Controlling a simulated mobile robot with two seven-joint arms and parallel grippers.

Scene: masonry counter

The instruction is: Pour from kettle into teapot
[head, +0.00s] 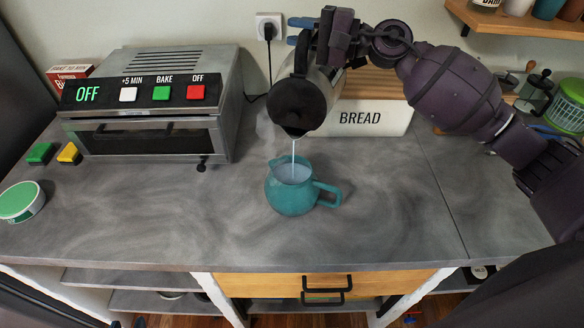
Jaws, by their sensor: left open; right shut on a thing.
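The kettle (297,104), with a dark round end and metallic sides, is tilted steeply above the teapot. My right gripper (306,32) is shut on the kettle at its upper part; the grasped part is mostly hidden. A thin pale stream (293,152) runs from the kettle's lower lip down into the teapot. The teal teapot (291,195) stands upright on the counter, open at the top, with its handle to the right and pale liquid visible inside. The kettle and teapot are apart. My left gripper is not in view.
A BREAD box (362,118) stands behind the teapot. The grey counter (390,215) is clear right of the teapot.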

